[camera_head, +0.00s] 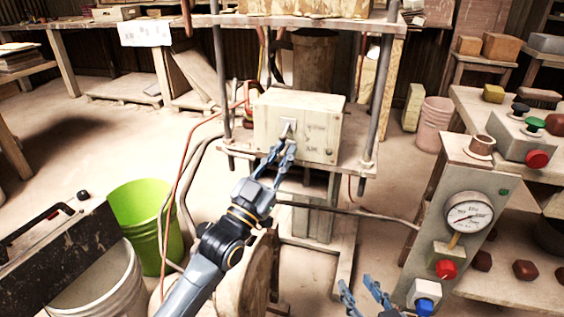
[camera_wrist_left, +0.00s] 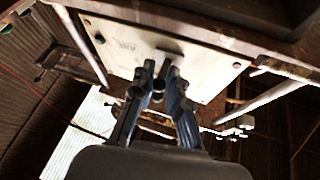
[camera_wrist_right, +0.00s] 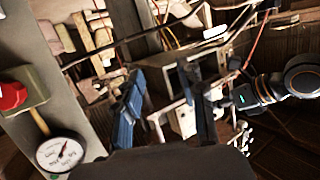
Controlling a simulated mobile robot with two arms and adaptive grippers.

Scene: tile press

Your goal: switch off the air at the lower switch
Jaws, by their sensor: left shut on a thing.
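A cream switch box (camera_head: 322,125) sits on the lower shelf of the press frame, with a small grey switch lever (camera_head: 286,127) on its front. My left gripper (camera_head: 284,150) reaches up to the box front and is shut on the switch lever. In the left wrist view, the fingers (camera_wrist_left: 160,78) close at the lever (camera_wrist_left: 167,57) in front of the box's pale plate (camera_wrist_left: 125,48). The lever's grip is partly hidden by the fingertips. My right gripper (camera_head: 361,290) is at the bottom of the head view, away from the box. Its fingers (camera_wrist_right: 163,95) stand apart, with nothing between them.
A slanted grey panel (camera_head: 430,270) with a pressure gauge (camera_head: 469,217), a red knob (camera_head: 446,268) and a blue knob (camera_head: 424,306) stands right of my right gripper. Hoses run left of the frame. A green bucket (camera_head: 146,220) stands at the left.

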